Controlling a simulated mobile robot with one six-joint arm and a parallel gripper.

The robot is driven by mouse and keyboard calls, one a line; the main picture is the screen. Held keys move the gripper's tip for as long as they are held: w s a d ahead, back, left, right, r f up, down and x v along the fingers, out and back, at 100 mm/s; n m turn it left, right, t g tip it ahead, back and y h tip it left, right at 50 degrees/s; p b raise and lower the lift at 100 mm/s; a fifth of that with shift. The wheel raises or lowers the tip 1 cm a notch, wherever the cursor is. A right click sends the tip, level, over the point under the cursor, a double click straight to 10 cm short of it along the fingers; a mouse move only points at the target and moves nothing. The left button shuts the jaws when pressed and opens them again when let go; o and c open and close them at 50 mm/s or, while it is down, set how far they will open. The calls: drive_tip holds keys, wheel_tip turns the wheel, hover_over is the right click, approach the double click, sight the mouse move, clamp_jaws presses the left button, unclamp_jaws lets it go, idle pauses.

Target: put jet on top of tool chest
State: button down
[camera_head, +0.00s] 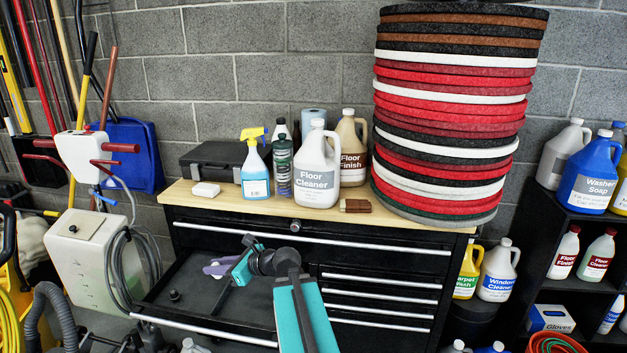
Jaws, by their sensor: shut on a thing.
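The tool chest (385,239) is black with a light wooden top and stands against the wall. Its wide upper left drawer is pulled open. My gripper (237,268) is over this open drawer, shut on a small purple-grey thing, which looks like the jet (216,268). The jet sticks out to the left of the teal jaws, and its right end is hidden by them. I cannot tell whether it touches the drawer floor.
On the chest top are a white block (206,190), a spray bottle (255,174), a floor cleaner jug (317,170), a brown brush (355,206) and a tall stack of pads (450,115). Bare wood shows along the front edge. A small black knob-like thing (174,295) lies in the drawer.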

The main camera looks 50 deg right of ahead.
drive_tip(key=s+d+r+m+h+p, duration=0.2)
drive_tip(key=s+d+r+m+h, duration=0.2)
drive_tip(key=d, duration=0.9)
drive_tip(key=s+d+r+m+h+p, duration=0.2)
drive_tip(key=s+d+r+h, duration=0.3)
drive_tip(key=s+d, duration=0.5)
drive_tip(key=s+d+r+m+g+h+p, duration=0.1)
drive_tip(key=s+d+r+m+h+p, duration=0.2)
drive_tip(key=s+d, duration=0.4)
drive_tip(key=d+r+m+h, duration=0.1)
drive_tip(key=d+m, duration=0.1)
drive_tip(key=d, duration=0.7)
drive_tip(key=shift+r+m+h, duration=0.3)
drive_tip(key=shift+r, duration=0.05)
drive_tip(key=shift+d, duration=0.1)
drive_tip(key=shift+w+d+f+p, duration=0.25)
drive_tip(key=shift+w+d+p, duration=0.35)
drive_tip(key=shift+w+d, duration=1.15)
drive_tip(key=shift+w+d+f+p, duration=0.2)
drive_tip(key=shift+w+d+p, duration=0.65)
drive_tip(key=shift+d, duration=1.55)
drive_tip(key=shift+w+d+f+p, duration=0.3)
drive_tip(key=shift+w+d, duration=1.35)
drive_tip(key=shift+d, duration=0.45)
drive_tip(key=shift+w+d, duration=0.25)
drive_tip(key=shift+d, duration=0.2)
drive_tip(key=shift+a+f+p, duration=0.1)
drive_tip(key=shift+f+p, duration=0.45)
drive_tip(key=shift+f, duration=1.2)
drive_tip(key=shift+f, duration=0.15)
